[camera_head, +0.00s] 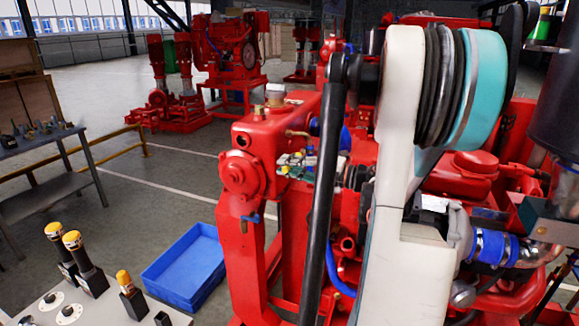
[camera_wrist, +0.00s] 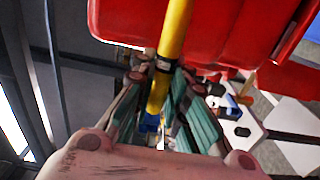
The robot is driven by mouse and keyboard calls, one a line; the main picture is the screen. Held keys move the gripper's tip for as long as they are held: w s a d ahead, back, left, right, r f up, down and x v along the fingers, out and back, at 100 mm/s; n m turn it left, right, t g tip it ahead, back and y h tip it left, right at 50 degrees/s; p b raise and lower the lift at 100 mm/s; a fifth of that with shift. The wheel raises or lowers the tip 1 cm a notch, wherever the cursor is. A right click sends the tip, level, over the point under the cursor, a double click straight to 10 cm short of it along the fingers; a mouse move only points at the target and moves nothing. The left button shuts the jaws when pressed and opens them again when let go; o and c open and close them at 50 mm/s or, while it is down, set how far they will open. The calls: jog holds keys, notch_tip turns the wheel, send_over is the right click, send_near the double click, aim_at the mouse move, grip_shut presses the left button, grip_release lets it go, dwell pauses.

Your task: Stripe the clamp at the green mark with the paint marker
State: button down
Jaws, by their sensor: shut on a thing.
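In the wrist view my gripper (camera_wrist: 155,90) has its teal-padded fingers closed around a yellow rod with a black band, which looks like the paint marker (camera_wrist: 176,32). The marker runs from the fingers up past the top edge. In the head view I cannot make out the gripper clearly, as my own arm covers much of the middle. A blue hose (camera_head: 490,246) with metal band clamps shows on the engine at the right. I cannot make out a green mark on any clamp.
The red pumpset (camera_head: 243,168) fills the middle and right. A blue crate (camera_head: 184,266) stands on the floor. Yellow-capped black holders (camera_head: 85,262) stand on a pale stand at lower left. A grey workbench (camera_head: 45,140) is at far left. In the wrist view a red surface (camera_wrist: 235,30) is close above.

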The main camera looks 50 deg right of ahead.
jog(key=shift+s+a, duration=0.1)
jog(key=shift+a, duration=0.15)
dwell(0.4)
jog(key=a, duration=0.2)
jog(key=s+a, duration=0.1)
jog(key=a, duration=0.1)
jog(key=shift+s+a, duration=0.15)
jog(key=shift+a, duration=0.15)
dwell(0.3)
